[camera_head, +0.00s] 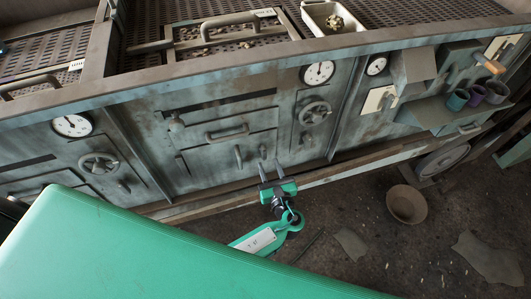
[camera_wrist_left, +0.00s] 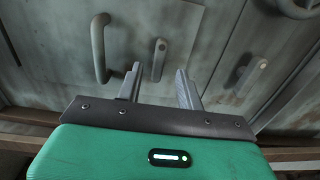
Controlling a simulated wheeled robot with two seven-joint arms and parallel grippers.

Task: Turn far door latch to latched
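My left gripper (camera_head: 270,168) is in front of the lower part of the weathered grey-green machine front. Its two fingers are apart, with nothing held between them. In the left wrist view the gripper (camera_wrist_left: 158,70) points at the doors. A small upright latch lever (camera_wrist_left: 158,58) appears between the fingertips, apparently beyond them. A larger curved handle (camera_wrist_left: 98,48) is to its left, and another slanted lever (camera_wrist_left: 250,75) is to its right. In the head view an upright handle (camera_head: 238,157) is left of the gripper. I cannot tell which lever is the far door latch. My right gripper is not in view.
Handwheels (camera_head: 315,113) and round gauges (camera_head: 318,73) are on the machine front. A shelf at right holds several cups (camera_head: 458,99). A brown bowl (camera_head: 406,204) is on the dirty floor. A ledge runs along the machine's foot.

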